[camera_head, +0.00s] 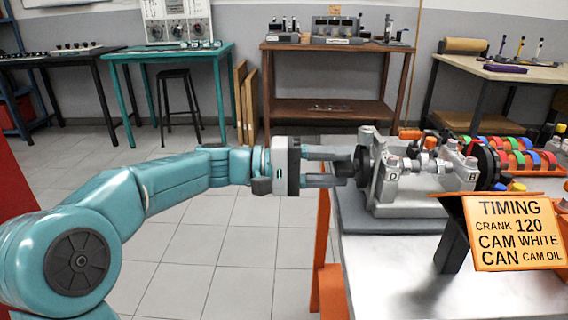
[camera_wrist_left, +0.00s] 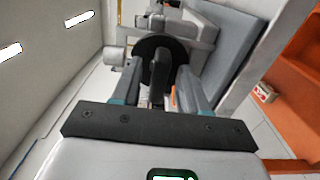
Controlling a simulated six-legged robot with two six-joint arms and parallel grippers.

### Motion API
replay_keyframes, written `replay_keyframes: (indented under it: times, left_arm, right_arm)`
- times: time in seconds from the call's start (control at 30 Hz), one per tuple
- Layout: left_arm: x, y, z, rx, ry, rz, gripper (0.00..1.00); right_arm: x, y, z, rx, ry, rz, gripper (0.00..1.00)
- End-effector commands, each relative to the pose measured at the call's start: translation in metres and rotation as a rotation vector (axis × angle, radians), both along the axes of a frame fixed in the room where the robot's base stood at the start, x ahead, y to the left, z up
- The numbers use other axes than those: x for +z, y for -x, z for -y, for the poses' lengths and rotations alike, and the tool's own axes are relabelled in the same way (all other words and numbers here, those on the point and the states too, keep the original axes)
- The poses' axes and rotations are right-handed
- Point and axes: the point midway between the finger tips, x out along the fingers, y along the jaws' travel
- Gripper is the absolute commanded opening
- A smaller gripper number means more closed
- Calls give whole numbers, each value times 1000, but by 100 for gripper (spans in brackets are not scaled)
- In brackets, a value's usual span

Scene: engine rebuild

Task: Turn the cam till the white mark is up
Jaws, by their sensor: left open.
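The cam (camera_head: 428,162) is a pale metal shaft with lobes, lying level in a grey stand (camera_head: 400,195) on the bench. A black disc (camera_head: 363,166) sits at its left end and shows in the left wrist view (camera_wrist_left: 153,48). My left gripper (camera_head: 345,167) is open, level with the disc at the shaft's left end. In the left wrist view its fingers (camera_wrist_left: 157,84) lie either side of a dark stub in front of the disc. I cannot tell whether they touch it. I cannot make out a white mark. My right gripper is not in view.
The metal bench top (camera_head: 395,275) is clear in front.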

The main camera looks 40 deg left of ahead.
Motion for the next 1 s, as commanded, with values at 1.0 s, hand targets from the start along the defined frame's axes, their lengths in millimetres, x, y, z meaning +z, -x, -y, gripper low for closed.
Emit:
replay_keyframes:
  times: [1.0]
  left_arm:
    - [0, 97, -129, -1, -1, 0, 44]
  right_arm:
    - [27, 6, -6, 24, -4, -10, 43]
